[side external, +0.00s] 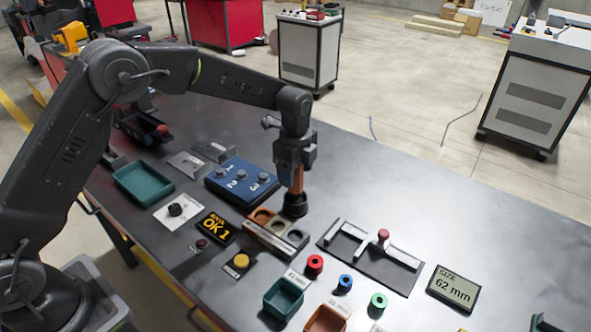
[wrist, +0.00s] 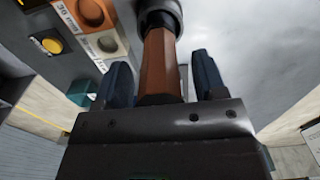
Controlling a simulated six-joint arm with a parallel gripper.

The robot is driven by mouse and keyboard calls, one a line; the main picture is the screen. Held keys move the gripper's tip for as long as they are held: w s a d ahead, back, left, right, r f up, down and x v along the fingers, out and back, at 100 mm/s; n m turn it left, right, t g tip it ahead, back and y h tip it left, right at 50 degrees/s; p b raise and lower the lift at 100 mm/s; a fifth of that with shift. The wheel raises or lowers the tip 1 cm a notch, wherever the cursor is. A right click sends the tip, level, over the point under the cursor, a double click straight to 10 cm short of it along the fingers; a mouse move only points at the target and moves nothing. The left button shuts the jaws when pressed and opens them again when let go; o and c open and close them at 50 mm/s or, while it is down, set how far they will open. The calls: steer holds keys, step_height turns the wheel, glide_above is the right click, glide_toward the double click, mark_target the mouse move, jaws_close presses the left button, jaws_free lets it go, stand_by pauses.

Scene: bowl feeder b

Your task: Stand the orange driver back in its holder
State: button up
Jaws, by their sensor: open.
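The orange driver (side external: 297,181) stands about upright beneath my wrist in the side view. Its lower end meets a black round piece (side external: 295,205), which looks like its holder, on the table. In the wrist view the orange handle (wrist: 160,62) runs between the two dark blue fingers of my gripper (wrist: 163,75), with a visible gap on each side. The black round piece (wrist: 160,12) surrounds its far end at the top edge. My gripper is open around the handle. How deep the driver sits in the black piece is hidden.
A sorting block with round pockets (side external: 274,232) stands close in front of the driver. A blue numbered box (side external: 241,181) is to the left. Red, blue and green rings (side external: 378,302), a grey fixture (side external: 372,256) and a size display (side external: 454,289) lie to the right. The table behind is clear.

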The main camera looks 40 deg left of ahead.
steer(key=shift+r, duration=0.1)
step_height(320, 180, up, 12)
steer(key=shift+r, duration=0.1)
steer(key=shift+s+a+r, duration=0.1)
steer(key=shift+s+r, duration=0.1)
steer(key=shift+r, duration=0.15)
steer(key=s+a+r+n+t, duration=0.2)
steer(key=s+r+n, duration=0.3)
steer(key=s, duration=0.3)
steer(key=s+a+r+n+t, duration=0.1)
steer(key=s+a+r+n, duration=0.25)
steer(key=s, duration=0.45)
steer(key=s+a+f+n+t, duration=0.1)
steer(key=s+f+n, duration=0.3)
steer(key=s+n, duration=0.5)
steer(key=s+t, duration=0.1)
steer(key=s, duration=0.5)
steer(key=shift+s+a+f+t, duration=0.15)
steer(key=shift+a+f+t, duration=0.05)
steer(key=shift+a+t, duration=0.1)
steer(key=shift+d+n, duration=0.1)
steer(key=shift+n, duration=0.15)
